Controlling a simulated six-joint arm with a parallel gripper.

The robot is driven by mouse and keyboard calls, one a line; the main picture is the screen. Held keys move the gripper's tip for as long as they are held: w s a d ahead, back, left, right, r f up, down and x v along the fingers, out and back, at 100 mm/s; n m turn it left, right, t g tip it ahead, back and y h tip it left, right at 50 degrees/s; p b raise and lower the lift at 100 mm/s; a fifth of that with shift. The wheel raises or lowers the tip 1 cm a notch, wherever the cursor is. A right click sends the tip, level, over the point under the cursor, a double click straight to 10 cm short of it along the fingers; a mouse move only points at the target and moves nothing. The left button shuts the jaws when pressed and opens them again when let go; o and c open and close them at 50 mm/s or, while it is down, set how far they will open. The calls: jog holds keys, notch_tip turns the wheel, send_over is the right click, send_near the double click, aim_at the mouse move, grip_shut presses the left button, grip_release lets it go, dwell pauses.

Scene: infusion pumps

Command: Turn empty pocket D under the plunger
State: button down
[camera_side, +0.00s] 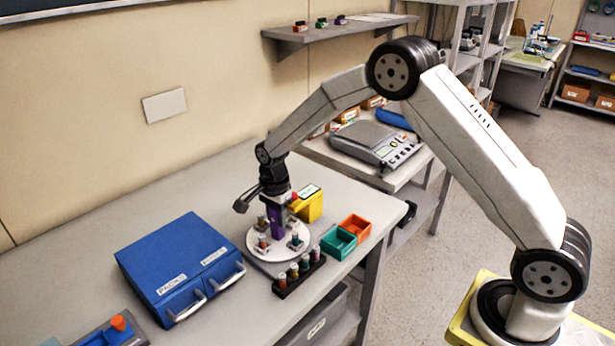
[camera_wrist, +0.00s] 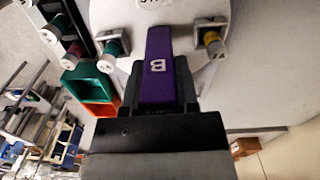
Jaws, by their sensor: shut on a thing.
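The white round turntable (camera_side: 256,243) sits on the bench and also shows in the wrist view (camera_wrist: 120,14). Vials stand in some of its pockets, one with a teal band (camera_wrist: 113,47) and one with a yellow band (camera_wrist: 211,39). A purple block (camera_side: 278,223) stands upright on the turntable; in the wrist view it carries a letter B (camera_wrist: 158,50). My gripper (camera_side: 275,203) is shut on this block, with its dark fingers on either side in the wrist view (camera_wrist: 158,88). A yellow unit (camera_side: 309,206) stands just behind the turntable. Pocket D and the plunger cannot be made out.
A black rack (camera_side: 282,291) with several vials lies in front of the turntable. A teal bin (camera_side: 338,243) and an orange bin (camera_side: 356,228) stand to its right. A blue cabinet (camera_side: 180,260) with drawer handles stands to the left.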

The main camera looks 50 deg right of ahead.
jog(key=shift+m, duration=0.6)
jog(key=c, duration=0.6)
grip_release()
jog(key=shift+c, duration=0.2)
jog(key=shift+r, duration=3.95)
